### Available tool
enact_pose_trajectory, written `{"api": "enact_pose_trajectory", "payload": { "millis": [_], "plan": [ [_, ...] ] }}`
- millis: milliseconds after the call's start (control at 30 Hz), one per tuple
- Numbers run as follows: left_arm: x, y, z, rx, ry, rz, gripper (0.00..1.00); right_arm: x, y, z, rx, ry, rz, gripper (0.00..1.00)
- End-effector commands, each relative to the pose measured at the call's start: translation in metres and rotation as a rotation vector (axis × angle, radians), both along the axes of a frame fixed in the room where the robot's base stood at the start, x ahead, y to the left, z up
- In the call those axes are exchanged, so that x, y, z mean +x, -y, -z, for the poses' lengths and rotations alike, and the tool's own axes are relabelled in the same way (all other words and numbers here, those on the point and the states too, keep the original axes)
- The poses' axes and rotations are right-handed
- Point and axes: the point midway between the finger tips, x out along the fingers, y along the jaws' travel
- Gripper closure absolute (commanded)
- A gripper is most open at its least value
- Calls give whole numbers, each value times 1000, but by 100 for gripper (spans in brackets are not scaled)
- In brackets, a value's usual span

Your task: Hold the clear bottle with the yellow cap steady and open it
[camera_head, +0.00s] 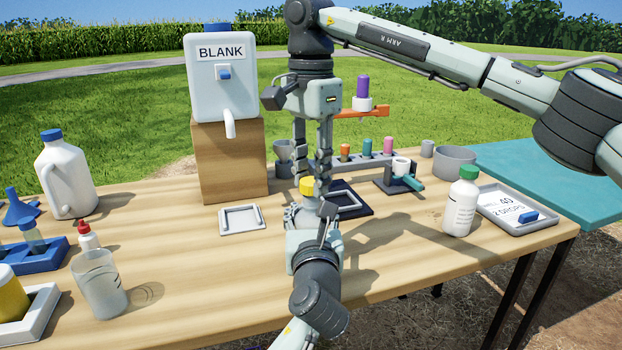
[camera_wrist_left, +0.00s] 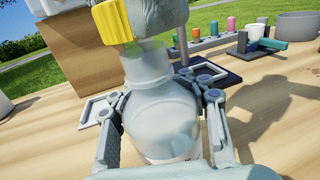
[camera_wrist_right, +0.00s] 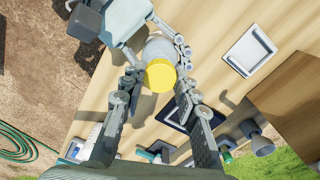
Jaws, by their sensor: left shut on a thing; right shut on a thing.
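The clear bottle (camera_wrist_left: 160,112) stands upright on the table, its cloudy body between the fingers of my left gripper (camera_wrist_left: 160,110), which is shut on it. In the head view my left gripper (camera_head: 305,215) hides most of the bottle. The yellow cap (camera_head: 307,187) is at the bottle's top; it also shows in the right wrist view (camera_wrist_right: 160,75). My right gripper (camera_wrist_right: 158,84) comes from above, shut on the cap, with a finger on either side.
A BLANK container (camera_head: 221,80) stands on a wooden block (camera_head: 228,165) behind left. A small white tray (camera_head: 242,220) and a dark tray (camera_head: 362,208) lie near the bottle. A white bottle (camera_head: 461,205) stands right; a jug (camera_head: 66,180) and dropper bottle (camera_head: 87,236) stand left.

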Motion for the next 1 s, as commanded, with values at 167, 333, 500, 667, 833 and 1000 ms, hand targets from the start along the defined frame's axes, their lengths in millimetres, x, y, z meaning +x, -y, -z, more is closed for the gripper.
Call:
{"api": "enact_pose_trajectory", "payload": {
  "millis": [167, 333, 500, 667, 833, 1000],
  "plan": [
    [0, 0, 0, 1, -1, 0, 100, 0, 0, -2, 0, 0, 0, 100],
    [0, 0, 0, 0, -1, 0, 100, 0, 0, -2, 0, 0, 0, 100],
    [0, 0, 0, 0, -1, 0, 100, 0, 0, -10, 1, 2, 1, 100],
    [0, 0, 0, 0, -1, 0, 100, 0, 0, -31, 1, 2, 2, 100],
    [0, 0, 1, 0, -1, 0, 100, 0, 0, -42, -1, -1, 0, 100],
    [0, 0, 0, 0, -1, 0, 63, 0, 0, -42, -1, -1, 0, 100]
  ]
}}
